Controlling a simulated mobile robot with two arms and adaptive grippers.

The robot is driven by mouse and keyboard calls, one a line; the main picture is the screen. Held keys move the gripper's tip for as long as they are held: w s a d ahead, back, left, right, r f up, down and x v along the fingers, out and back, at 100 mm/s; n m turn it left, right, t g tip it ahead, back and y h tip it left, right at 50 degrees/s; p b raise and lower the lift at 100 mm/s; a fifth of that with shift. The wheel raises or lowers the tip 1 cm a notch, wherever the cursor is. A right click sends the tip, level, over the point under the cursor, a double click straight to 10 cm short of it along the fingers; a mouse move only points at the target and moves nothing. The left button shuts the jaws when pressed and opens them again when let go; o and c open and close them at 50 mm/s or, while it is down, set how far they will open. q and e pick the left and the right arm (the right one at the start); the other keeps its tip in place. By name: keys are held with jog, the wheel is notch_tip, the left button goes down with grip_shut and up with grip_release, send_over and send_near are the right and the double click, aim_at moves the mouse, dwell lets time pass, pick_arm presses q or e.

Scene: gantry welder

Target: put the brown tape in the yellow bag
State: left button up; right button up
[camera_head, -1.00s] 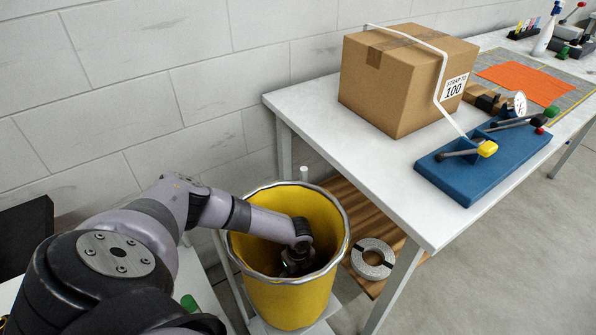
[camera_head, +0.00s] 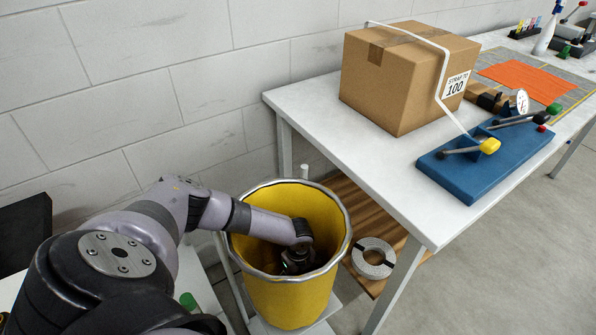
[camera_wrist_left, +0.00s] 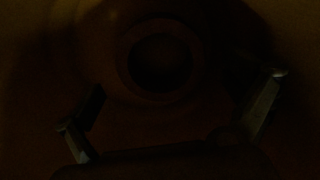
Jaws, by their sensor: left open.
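The yellow bag (camera_head: 290,303) stands open beside the table, with a silver rim. My left arm reaches over its rim, and my left gripper (camera_head: 297,264) is down inside it. The left wrist view is very dark. It shows the two fingers of the left gripper (camera_wrist_left: 182,92) spread apart with nothing between them. Beyond the fingers lies a dark brownish ring (camera_wrist_left: 124,62), which looks like the brown tape at the bottom of the bag, apart from the fingers. The tape is hidden in the head view. My right gripper is not in view.
A white table (camera_head: 330,130) stands to the right, with a strapped cardboard box (camera_head: 400,85) and a blue strapping tool (camera_head: 465,172). A pale strap coil (camera_head: 373,258) lies on a wooden shelf (camera_head: 345,195) below. A white wall is behind.

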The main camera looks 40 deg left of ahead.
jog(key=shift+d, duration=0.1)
pick_arm(q)
jog(key=shift+r, duration=0.3)
notch_tip(320, 180, up, 13)
jog(key=p, duration=0.2)
jog(key=shift+f+p, duration=0.15)
jog(key=shift+p, duration=0.15)
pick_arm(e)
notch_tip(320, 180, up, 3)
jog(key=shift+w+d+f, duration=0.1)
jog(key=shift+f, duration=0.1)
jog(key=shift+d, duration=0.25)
